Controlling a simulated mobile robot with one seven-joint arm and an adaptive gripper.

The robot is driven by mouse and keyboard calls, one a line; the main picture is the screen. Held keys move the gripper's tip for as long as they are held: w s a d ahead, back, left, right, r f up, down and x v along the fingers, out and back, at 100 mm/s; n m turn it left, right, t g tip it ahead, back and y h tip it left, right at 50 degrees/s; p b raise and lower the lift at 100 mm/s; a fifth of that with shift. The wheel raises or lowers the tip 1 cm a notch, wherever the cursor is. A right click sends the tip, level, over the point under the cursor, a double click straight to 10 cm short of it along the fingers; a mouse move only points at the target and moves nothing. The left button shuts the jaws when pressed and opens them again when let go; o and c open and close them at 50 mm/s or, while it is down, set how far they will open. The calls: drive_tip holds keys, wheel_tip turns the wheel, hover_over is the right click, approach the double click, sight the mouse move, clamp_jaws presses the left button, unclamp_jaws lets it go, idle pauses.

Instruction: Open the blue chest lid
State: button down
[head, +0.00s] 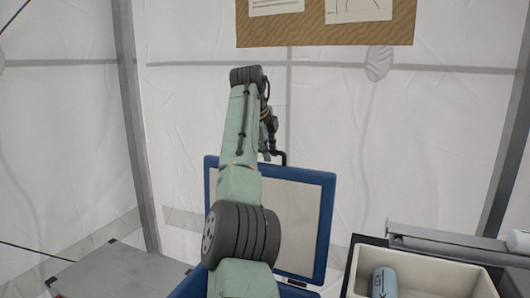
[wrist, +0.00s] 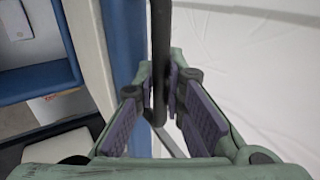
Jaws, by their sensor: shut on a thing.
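The blue chest lid (head: 312,225) stands raised, close to upright, in the head view, its pale inner panel facing me. Its blue edge (wrist: 130,35) runs down the wrist view. My gripper (wrist: 162,98) is shut on the dark lid handle (wrist: 161,40), a bar running between its fingers. In the head view the handle (head: 284,157) shows at the lid's top edge. My arm hides the middle of the lid and most of the blue chest (head: 187,286). Part of the chest's blue rim (wrist: 40,82) shows at left in the wrist view.
A pale bin (head: 440,268) with a grey-blue cylinder (head: 383,281) in it stands right of the chest. A grey table (head: 120,270) is at left. White tent fabric and metal poles stand behind; a cork board (head: 325,32) hangs above.

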drive_tip(key=shift+f, duration=0.15)
drive_tip(key=c, duration=1.7)
unclamp_jaws()
drive_tip(key=shift+o, duration=0.2)
drive_tip(key=v, duration=0.7)
drive_tip(key=shift+s+r, duration=0.15)
drive_tip(key=shift+r, duration=0.15)
